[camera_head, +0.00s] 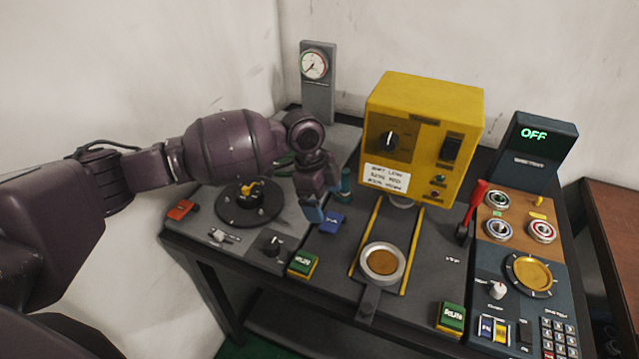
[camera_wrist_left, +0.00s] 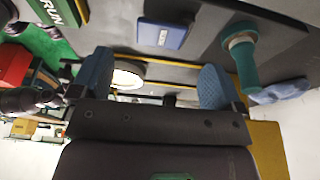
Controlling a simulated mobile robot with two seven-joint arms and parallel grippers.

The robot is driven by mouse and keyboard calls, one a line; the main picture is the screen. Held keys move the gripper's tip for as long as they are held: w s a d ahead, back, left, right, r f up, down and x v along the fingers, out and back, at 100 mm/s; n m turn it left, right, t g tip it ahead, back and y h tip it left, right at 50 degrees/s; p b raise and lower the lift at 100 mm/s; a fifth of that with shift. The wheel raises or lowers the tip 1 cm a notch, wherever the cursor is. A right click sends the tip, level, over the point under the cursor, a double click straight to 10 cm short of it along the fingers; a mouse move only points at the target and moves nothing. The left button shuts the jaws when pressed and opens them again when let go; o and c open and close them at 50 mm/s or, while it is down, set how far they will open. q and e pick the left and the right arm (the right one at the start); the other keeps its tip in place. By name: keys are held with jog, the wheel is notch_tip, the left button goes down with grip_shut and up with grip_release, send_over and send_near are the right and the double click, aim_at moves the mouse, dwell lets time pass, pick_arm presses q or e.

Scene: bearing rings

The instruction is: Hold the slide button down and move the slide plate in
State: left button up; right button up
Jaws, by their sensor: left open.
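The slide plate (camera_head: 368,304) is a grey plate with a metal ring holding a brown disc, between two yellow rails in front of the yellow machine. Its ring (camera_wrist_left: 128,76) shows partly between my fingers in the left wrist view. Two green buttons on yellow bases, a left one (camera_head: 302,264) and a right one (camera_head: 450,318), flank the plate; their labels are too small in the head view to tell which is the slide button. My left gripper (camera_head: 323,205) is open and empty, with blue fingertips above the panel near the blue block (camera_head: 331,222).
The yellow machine (camera_head: 425,130) stands behind the plate. A teal upright handle (camera_wrist_left: 242,62) is close to my left gripper. A red lever (camera_head: 473,205) and control panel (camera_head: 515,255) are at the right. A black round base (camera_head: 249,210) is left of the gripper.

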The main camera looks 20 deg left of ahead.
aim_at(331, 221)
pick_arm(q)
jog(key=shift+x, duration=2.6)
jog(key=c, duration=1)
jog(key=shift+b, duration=0.3)
